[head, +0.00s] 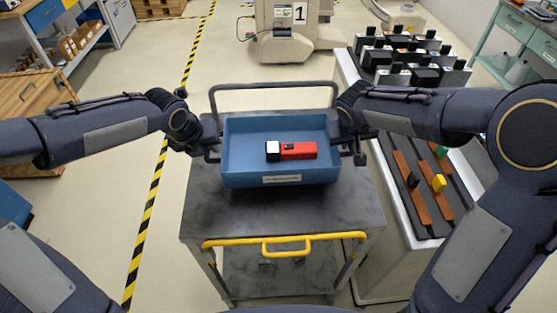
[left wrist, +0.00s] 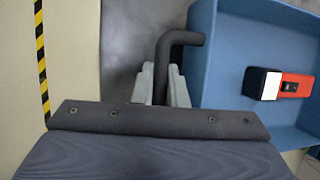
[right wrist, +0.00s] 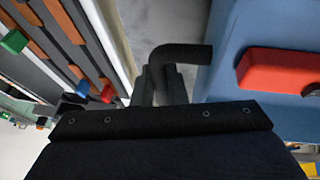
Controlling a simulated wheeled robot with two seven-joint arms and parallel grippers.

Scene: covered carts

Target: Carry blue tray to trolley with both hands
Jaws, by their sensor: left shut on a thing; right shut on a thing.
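The blue tray (head: 240,175) is over the dark top of the trolley (head: 280,215), near its back; I cannot tell whether it touches the top. A red and black device with a white end (head: 295,150) lies in the tray. My left gripper (head: 208,148) is shut on the tray's left handle, a dark bent bar that shows in the left wrist view (left wrist: 180,40). My right gripper (head: 352,148) is shut on the right handle, which shows in the right wrist view (right wrist: 180,55). The tray looks about level.
The trolley has a yellow front handle (head: 285,245) and a dark rear rail (head: 270,87). A white conveyor-like bench (head: 385,235) with several dark boxes stands close on the right. A wooden crate (head: 35,100) is at the left. The floor by the striped line (head: 160,170) is clear.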

